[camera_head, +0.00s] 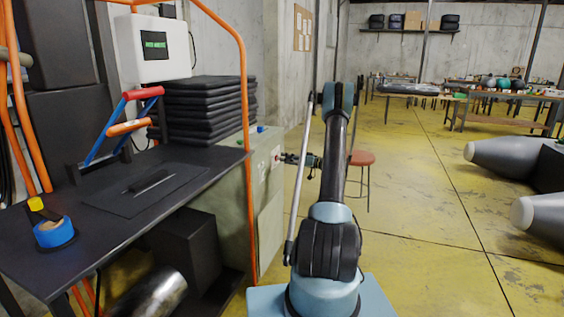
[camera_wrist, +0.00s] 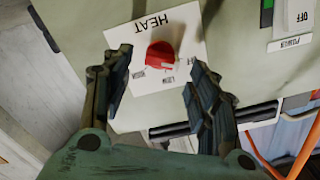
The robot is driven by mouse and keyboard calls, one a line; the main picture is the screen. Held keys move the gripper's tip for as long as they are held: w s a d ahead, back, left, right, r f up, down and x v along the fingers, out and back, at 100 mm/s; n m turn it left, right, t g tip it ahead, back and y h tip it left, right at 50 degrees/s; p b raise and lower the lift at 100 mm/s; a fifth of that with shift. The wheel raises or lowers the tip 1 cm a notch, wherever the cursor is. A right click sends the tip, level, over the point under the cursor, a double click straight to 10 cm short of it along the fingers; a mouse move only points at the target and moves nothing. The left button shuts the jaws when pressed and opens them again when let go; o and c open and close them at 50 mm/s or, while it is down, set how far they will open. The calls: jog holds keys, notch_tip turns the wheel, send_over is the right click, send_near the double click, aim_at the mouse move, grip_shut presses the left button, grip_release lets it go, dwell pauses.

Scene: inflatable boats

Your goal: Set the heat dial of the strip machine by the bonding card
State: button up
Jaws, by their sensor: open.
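The red heat dial (camera_wrist: 162,55) sits on a white plate marked HEAT (camera_wrist: 185,18) in the wrist view. Small setting words surround it; OFF and LOW can be partly read, and the pointer setting is unclear. The plate is on the pale green machine side (camera_wrist: 232,55), which also shows in the head view (camera_head: 238,205). My gripper (camera_wrist: 157,72) is open, its dark fingers on either side of the dial; contact cannot be told. In the head view my gripper (camera_head: 288,158) points left at the machine's side. I cannot identify the bonding card with certainty.
A power switch (camera_wrist: 298,14) marked OFF is beside the plate. An orange frame (camera_head: 247,110) and black bench (camera_head: 110,215) stand left. A stool (camera_head: 361,158) stands behind my arm. Papers hang on a wall board (camera_head: 303,28).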

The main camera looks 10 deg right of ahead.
jog(key=shift+x, duration=1.6)
jog(key=c, duration=1.1)
